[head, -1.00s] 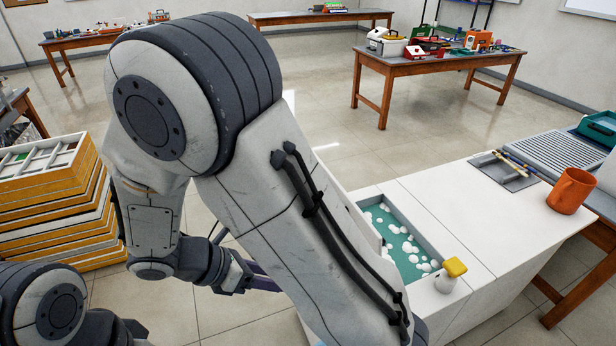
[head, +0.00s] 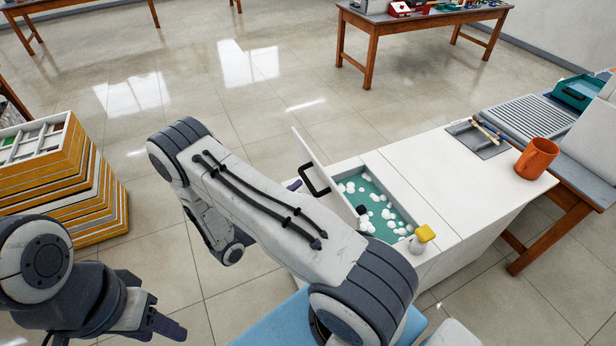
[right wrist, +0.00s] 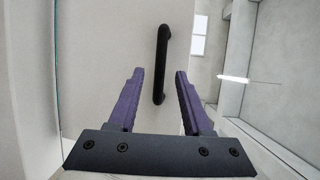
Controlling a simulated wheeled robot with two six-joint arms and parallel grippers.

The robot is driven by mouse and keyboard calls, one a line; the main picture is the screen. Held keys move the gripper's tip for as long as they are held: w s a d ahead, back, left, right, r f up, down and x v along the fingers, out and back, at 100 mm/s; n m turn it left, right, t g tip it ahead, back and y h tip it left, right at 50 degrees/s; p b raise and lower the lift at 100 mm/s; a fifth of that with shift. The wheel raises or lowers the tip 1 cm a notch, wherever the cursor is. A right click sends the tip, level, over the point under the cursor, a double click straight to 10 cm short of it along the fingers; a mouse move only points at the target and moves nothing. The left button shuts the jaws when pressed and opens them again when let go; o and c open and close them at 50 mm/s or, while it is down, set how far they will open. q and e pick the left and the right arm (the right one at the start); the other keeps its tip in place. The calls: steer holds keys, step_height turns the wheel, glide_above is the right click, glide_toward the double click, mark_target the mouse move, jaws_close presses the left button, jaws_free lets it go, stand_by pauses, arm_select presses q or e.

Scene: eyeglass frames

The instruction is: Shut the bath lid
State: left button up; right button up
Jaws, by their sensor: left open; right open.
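The bath (head: 402,205) is a teal basin with white blobs, set in the white counter. Its white lid (head: 308,150) stands open at the basin's left side, tilted upright, with a black handle (head: 313,182). In the right wrist view the handle (right wrist: 161,65) lies between the purple fingertips of my right gripper (right wrist: 159,72), which is open; whether the fingers reach around it I cannot tell. In the head view that gripper is mostly hidden behind my right arm. My left gripper (head: 172,328) is open and empty at the lower left, away from the bath.
A yellow-topped white bottle (head: 420,240) stands at the basin's near corner. An orange mug (head: 536,158) and a grey tray with tools (head: 480,137) sit further right. Stacked yellow trays (head: 70,190) stand at the left. The counter between basin and mug is clear.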

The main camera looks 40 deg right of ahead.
mark_target(308, 181)
steer(key=d, duration=0.2)
steer(key=d+p, duration=0.2)
steer(key=d, duration=0.1)
steer(key=shift+w+d, duration=0.3)
steer(key=shift+w, duration=0.1)
jaws_close()
steer(key=shift+f, duration=0.1)
stand_by(0.9)
